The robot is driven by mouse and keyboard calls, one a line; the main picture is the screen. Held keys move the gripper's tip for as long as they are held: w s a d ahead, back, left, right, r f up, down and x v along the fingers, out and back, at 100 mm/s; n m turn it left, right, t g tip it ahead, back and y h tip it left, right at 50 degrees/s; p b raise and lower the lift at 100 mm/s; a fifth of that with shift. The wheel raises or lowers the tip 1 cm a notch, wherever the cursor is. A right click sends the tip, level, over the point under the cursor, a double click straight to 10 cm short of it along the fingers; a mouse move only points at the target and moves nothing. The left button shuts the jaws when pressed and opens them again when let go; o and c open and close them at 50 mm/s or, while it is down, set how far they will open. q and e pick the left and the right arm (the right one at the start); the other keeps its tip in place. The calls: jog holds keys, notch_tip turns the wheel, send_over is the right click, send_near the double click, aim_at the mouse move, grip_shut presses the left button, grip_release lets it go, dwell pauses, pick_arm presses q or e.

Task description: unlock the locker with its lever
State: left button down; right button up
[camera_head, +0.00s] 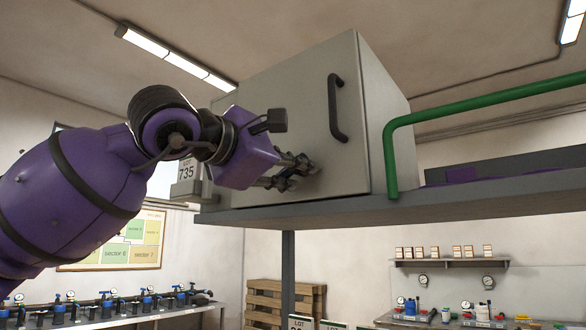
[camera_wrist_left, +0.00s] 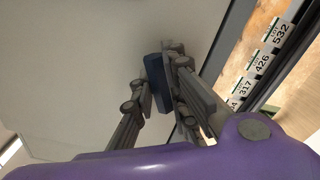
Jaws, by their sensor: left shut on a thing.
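The locker (camera_head: 285,90) is a grey box on a raised shelf, with its door shut and a black bar handle (camera_head: 335,108) near the door's right edge. My left gripper (camera_head: 306,171) is at the lower part of the door. In the left wrist view, a small blue lever (camera_wrist_left: 157,83) stands out from the pale door between the fingers of this gripper (camera_wrist_left: 160,84), which are shut on it. The lever is hidden by the fingers in the head view. My right gripper is in neither view.
A green rail (camera_head: 389,160) rises from the shelf edge (camera_head: 330,208) right of the locker. More lot tags (camera_wrist_left: 264,62) show in the wrist view. Benches with fittings and a wooden pallet (camera_head: 280,300) stand below, farther back.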

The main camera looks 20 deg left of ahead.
pick_arm(q)
jog(key=n, duration=0.3)
jog(key=shift+n, duration=0.4)
jog(key=n+p, duration=0.1)
jog(key=n, duration=0.2)
jog(key=shift+s+n, duration=0.1)
jog(key=shift+n, duration=0.2)
jog(key=n, duration=0.3)
jog(key=shift+p, duration=0.4)
jog(key=shift+n, duration=1.1)
jog(key=c, duration=1.7)
grip_release()
